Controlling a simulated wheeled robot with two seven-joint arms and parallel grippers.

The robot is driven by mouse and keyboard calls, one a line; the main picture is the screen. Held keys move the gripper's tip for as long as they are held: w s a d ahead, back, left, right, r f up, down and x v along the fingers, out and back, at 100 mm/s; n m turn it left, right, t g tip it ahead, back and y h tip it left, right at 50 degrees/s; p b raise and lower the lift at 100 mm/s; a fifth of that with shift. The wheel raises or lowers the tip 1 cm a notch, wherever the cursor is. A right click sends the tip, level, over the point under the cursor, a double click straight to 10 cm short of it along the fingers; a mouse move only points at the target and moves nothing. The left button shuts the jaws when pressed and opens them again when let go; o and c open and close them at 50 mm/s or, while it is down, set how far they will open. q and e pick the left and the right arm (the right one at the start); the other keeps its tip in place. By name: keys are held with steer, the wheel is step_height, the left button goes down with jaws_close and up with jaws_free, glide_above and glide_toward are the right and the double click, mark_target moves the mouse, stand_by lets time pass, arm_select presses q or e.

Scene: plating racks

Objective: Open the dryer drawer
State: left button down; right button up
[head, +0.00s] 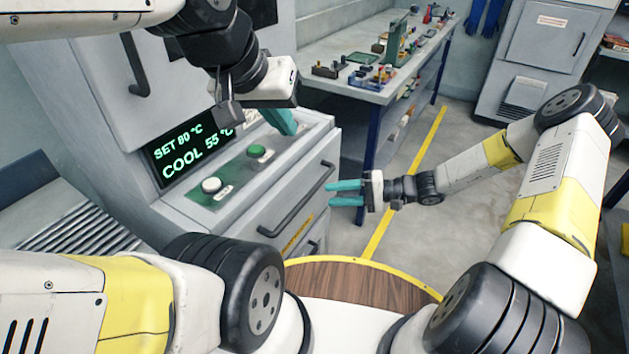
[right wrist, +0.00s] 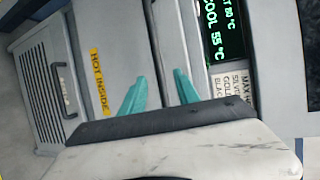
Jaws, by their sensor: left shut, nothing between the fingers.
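The dryer drawer (head: 315,180) is in the grey cabinet left of centre in the head view, and its front looks flush. Its dark bar handle (head: 297,200) runs along the front. The drawer front also shows in the right wrist view (right wrist: 112,45), turned on its side. My right gripper (head: 345,193) is open and empty, a little right of the handle and apart from it. Its teal fingers (right wrist: 160,93) point at the cabinet in the right wrist view. My left gripper (head: 284,121) is shut and empty above the button panel; whether it touches anything is unclear.
The display (head: 190,150) reads "SET 80 °C" and "COOL 55 °C". A white button (head: 211,185) and a green button (head: 256,151) sit on the panel. A "HOT INSIDE" label (right wrist: 97,82) is on the front. A cluttered workbench (head: 345,88) stands behind; open floor lies right.

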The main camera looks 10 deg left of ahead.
mark_target(309, 194)
steer(key=x, duration=0.8)
steer(key=shift+a+f, duration=0.15)
steer(key=shift+f, duration=0.05)
jaws_close()
stand_by(1.3)
